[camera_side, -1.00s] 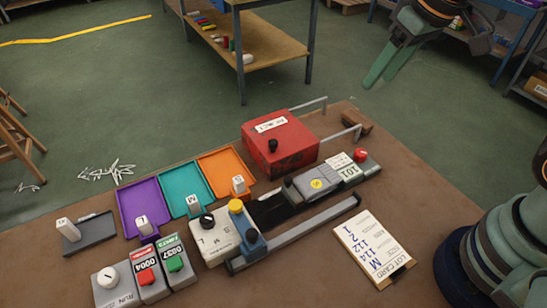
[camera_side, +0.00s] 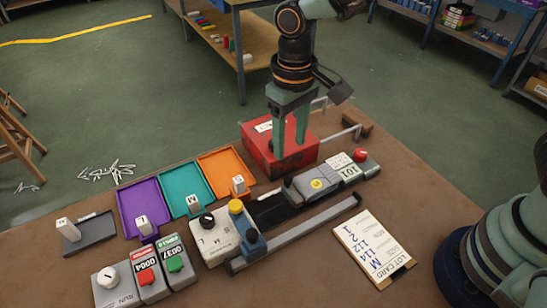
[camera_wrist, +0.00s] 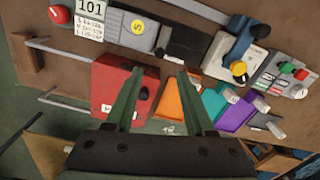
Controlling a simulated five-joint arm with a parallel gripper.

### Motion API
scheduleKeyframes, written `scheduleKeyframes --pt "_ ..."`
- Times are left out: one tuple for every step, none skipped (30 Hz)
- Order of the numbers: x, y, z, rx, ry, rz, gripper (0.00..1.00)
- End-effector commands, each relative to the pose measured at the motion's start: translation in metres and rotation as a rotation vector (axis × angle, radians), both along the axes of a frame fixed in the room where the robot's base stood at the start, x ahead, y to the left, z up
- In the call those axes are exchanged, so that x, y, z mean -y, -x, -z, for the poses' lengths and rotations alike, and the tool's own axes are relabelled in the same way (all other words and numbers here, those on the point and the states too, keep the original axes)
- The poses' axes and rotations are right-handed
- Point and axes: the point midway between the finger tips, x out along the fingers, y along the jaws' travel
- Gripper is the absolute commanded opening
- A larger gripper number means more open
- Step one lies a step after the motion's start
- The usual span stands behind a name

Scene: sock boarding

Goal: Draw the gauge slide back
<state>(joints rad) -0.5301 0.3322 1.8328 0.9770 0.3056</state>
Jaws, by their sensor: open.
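I cannot tell for sure which part is the gauge slide. A grey block (camera_side: 319,183) with a yellow S disc lies along the bench assembly, with a small black knob at its left end; it also shows in the wrist view (camera_wrist: 139,27). A blue piece (camera_side: 252,243) sits at the left end of a long grey rail (camera_side: 310,227). My gripper (camera_side: 289,146) points down over the red box (camera_side: 298,158), left of and behind the grey block. Its fingers are apart and empty. In the wrist view, my gripper (camera_wrist: 158,72) has the red box's black knob (camera_wrist: 151,87) near the left finger.
Purple (camera_side: 140,201), teal (camera_side: 187,187) and orange trays (camera_side: 227,168) stand left of the red box. Counters (camera_side: 148,273) stand front left, a lot card (camera_side: 373,247) front right. Bare bench lies around the card.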

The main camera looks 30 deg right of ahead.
Motion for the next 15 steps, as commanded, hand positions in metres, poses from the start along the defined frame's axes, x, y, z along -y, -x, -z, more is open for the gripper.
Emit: scheduleKeyframes --pt "0.001 0.001 0.011 -0.005 0.003 0.0 0.54" --pt "0.001 0.001 0.017 -0.005 0.003 0.0 0.54" --pt "0.001 0.001 0.025 -0.006 0.004 0.0 0.54" --pt "0.001 0.001 0.031 -0.005 0.003 0.0 0.54" --pt "0.001 0.001 0.037 -0.005 0.003 0.0 0.54" --pt "0.001 0.001 0.045 -0.005 0.003 0.0 0.54" --pt "0.001 0.001 0.05 -0.004 0.003 0.0 0.54" --pt "0.001 0.001 0.056 -0.005 0.003 0.0 0.54" --pt "0.001 0.001 0.062 -0.005 0.002 0.0 0.54" --pt "0.001 0.001 0.067 -0.004 0.003 0.0 0.54" --pt "0.001 0.001 0.071 -0.004 0.002 0.0 0.54" --pt "0.001 0.001 0.076 -0.004 0.002 0.0 0.54" --pt "0.001 0.001 0.079 -0.004 0.002 0.0 0.54" --pt "0.001 0.0 0.082 -0.002 0.001 0.0 0.54" --pt "0.001 0.0 0.085 -0.002 0.001 0.0 0.54"
